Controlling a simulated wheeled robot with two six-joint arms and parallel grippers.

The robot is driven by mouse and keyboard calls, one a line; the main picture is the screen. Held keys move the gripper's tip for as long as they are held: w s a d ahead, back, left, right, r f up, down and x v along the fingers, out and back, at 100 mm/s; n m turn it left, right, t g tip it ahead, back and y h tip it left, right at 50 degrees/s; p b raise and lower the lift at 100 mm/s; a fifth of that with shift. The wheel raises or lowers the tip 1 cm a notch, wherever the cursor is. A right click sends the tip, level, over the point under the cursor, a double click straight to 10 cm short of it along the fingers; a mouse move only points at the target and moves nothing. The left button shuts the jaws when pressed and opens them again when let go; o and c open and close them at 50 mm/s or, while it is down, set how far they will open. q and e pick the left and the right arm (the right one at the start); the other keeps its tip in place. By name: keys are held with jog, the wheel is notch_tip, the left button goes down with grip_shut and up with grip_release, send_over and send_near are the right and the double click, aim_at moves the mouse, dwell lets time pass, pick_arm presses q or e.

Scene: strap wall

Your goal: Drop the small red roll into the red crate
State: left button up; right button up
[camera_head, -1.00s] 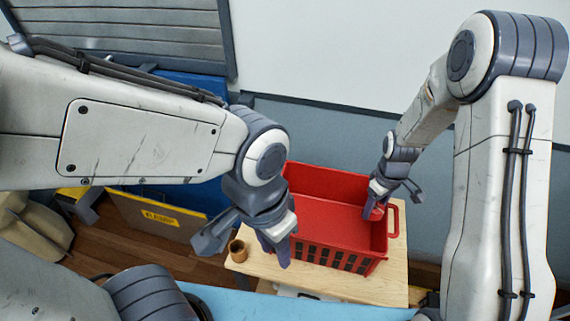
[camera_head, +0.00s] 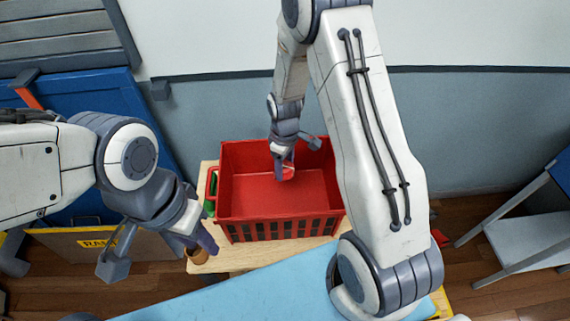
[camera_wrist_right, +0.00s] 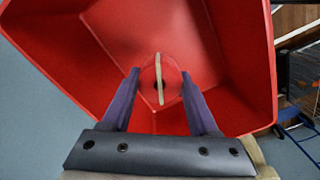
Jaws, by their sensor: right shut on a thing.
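The red crate (camera_head: 283,228) stands on a small wooden table, its open top facing up. It fills much of the right wrist view (camera_wrist_right: 55,35). I cannot tell how high the roll is above the crate floor. My left gripper (camera_head: 202,240) is outside the crate, left of its front corner; its finger gap is unclear.
A brown cup (camera_head: 197,256) stands on the wooden table (camera_head: 230,262) beneath my left gripper. Something green (camera_head: 209,190) is beside the crate's left handle. A light blue surface (camera_head: 235,297) lies in front. A blue-topped stand (camera_head: 530,195) is at the right.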

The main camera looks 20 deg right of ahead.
aim_at(285, 166)
jog(key=shift+f, duration=0.1)
jog(key=o, duration=1.4)
jog(key=shift+r, duration=0.5)
notch_tip(285, 166, up, 10)
jog(key=b, duration=0.2)
jog(key=shift+f, duration=0.25)
